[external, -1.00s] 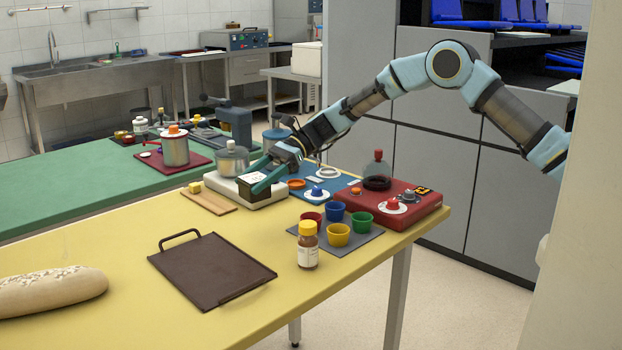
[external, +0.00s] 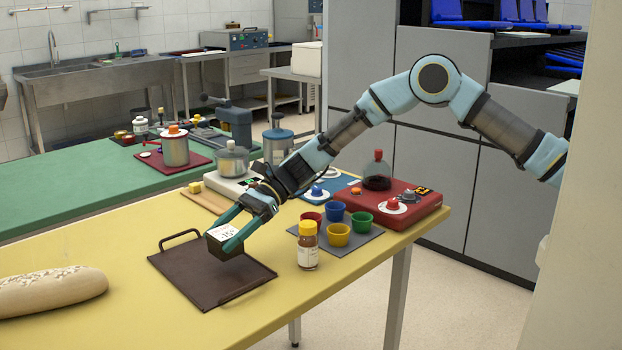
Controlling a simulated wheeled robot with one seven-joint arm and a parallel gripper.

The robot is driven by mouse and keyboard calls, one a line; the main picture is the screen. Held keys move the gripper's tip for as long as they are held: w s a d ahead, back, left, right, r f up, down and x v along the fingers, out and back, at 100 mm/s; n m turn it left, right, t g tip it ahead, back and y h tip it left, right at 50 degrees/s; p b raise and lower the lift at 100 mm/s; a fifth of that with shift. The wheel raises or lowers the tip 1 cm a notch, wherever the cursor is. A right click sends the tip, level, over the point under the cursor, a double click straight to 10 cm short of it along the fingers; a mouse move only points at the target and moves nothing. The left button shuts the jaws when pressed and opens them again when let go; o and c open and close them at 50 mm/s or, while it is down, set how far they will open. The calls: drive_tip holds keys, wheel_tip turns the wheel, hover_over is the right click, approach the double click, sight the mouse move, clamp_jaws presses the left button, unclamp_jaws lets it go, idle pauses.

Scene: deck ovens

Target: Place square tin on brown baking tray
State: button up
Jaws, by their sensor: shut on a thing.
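The square tin (external: 223,246) is a small dark box with a pale, marked top. My gripper (external: 228,239) is shut on it, with one teal finger on each side. The brown baking tray (external: 192,279) lies flat on the yellow table, with a raised handle at its far left edge. The tin is over the far right part of the tray. I cannot tell whether its underside touches the tray. The tin and gripper hide part of the tray's far edge.
A long loaf (external: 48,291) lies at the left. The yellow table (external: 120,245) is clear between loaf and tray.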

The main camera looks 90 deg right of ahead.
sight(216, 257)
drive_tip(key=shift+f, duration=1.55)
drive_tip(key=shift+f, duration=0.2)
drive_tip(key=o, duration=1.5)
drive_tip(key=shift+r, duration=0.1)
drive_tip(key=shift+s+d+r, duration=0.1)
drive_tip(key=shift+d+r, duration=0.05)
drive_tip(key=b+v, duration=0.1)
drive_tip(key=v, duration=1)
drive_tip(key=shift+s+d+r, duration=0.2)
drive_tip(key=shift+s, duration=0.05)
